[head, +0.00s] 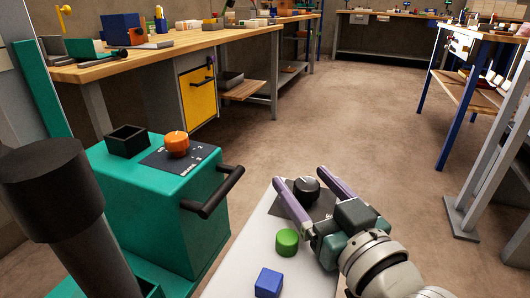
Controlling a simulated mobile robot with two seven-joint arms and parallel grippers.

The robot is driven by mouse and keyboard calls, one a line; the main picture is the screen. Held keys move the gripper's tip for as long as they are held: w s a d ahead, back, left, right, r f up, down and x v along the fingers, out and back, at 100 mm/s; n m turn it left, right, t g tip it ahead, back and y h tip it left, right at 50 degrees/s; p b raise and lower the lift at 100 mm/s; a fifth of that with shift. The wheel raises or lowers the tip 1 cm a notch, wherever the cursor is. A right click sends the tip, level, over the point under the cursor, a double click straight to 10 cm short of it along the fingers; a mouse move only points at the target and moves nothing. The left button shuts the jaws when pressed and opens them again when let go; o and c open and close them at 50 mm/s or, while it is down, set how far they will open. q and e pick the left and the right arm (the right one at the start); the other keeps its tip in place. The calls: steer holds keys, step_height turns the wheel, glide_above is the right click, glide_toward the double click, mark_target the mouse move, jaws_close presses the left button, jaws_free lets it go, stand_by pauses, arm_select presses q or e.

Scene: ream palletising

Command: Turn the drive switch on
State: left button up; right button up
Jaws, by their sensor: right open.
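A black rotary knob (307,187) sits on a dark plate (322,207) on a pale grey surface. My right gripper (301,177) is open, with one purple finger on each side of this knob. I cannot tell whether the fingers touch it. A second knob, orange (176,143), sits on a dark panel with white markings (187,159) on top of a teal box to the left. The lettering is too small to read, so I cannot tell which knob is the drive switch. My left gripper is not in view.
The teal box (150,210) has a black handle (212,192) and a black open bin (128,141). A green cylinder (287,242) and a blue block (268,282) sit on the pale surface (232,270). Workbenches line the back and right; the middle floor (350,115) is clear.

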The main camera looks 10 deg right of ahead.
steer(key=s+p, duration=0.1)
steer(key=s, duration=0.2)
steer(key=s+d, duration=0.1)
steer(key=s, duration=0.2)
steer(key=s+p, duration=0.1)
steer(key=s, duration=0.2)
steer(key=shift+s+d+p, duration=0.25)
steer(key=shift+s+p, duration=0.05)
steer(key=shift+p, duration=0.05)
